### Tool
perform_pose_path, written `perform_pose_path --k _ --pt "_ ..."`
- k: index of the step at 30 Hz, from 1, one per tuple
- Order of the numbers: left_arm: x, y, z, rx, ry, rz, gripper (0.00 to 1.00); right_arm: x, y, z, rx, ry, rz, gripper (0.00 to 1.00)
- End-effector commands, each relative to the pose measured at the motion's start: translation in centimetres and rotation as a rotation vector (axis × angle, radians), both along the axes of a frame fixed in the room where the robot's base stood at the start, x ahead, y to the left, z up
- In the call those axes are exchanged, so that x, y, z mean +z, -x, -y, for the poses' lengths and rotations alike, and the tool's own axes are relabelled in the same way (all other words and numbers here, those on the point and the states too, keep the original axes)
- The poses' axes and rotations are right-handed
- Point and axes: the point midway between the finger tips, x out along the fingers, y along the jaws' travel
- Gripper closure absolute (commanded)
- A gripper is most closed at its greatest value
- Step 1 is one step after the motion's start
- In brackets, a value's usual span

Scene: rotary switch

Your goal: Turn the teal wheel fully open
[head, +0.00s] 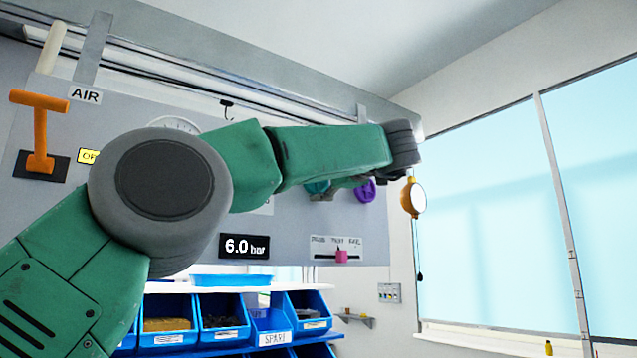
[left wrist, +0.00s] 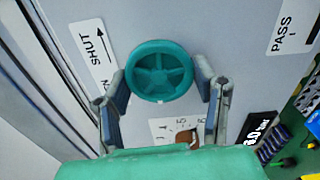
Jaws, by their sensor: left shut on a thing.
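The teal wheel (left wrist: 160,71) is a round spoked handwheel on the grey panel, with a small pale mark on its rim at the bottom of the left wrist view. My left gripper (left wrist: 161,80) has one finger on each side of its rim and is shut on it. A label (left wrist: 93,45) beside it reads SHUT with an arrow; lower lettering there is partly hidden by a finger. In the head view my green arm crosses the panel; only a bit of the teal wheel (head: 317,186) and part of the gripper (head: 338,188) show below it. My right gripper is not seen.
The panel carries an orange T-handle (head: 39,130), a purple knob (head: 365,190), a pink slider (head: 341,256) and a display (head: 244,246) reading 6.0 bar. A yellow round thing (head: 408,196) hangs near my arm. Blue bins (head: 222,333) stand below.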

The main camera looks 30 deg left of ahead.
Motion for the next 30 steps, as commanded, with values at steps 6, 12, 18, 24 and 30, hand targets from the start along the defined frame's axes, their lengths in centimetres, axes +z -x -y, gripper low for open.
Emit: perform_pose_path --k 6,12,18,24,30 --pt "-0.2 -0.2 -0.1 -0.005 0.079 0.189 0.76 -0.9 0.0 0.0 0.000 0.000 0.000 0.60" --pt "-0.1 -0.1 0.0 -0.004 0.150 0.366 0.76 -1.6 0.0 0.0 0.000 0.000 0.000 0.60" --pt "0.0 -0.1 0.0 -0.005 0.223 0.542 0.76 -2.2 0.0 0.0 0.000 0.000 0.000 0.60" --pt "0.1 0.0 0.1 -0.006 0.295 0.719 0.76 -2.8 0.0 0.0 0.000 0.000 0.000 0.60" --pt "0.1 0.1 0.1 -0.006 0.367 0.895 0.76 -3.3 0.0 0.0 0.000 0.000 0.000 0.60"
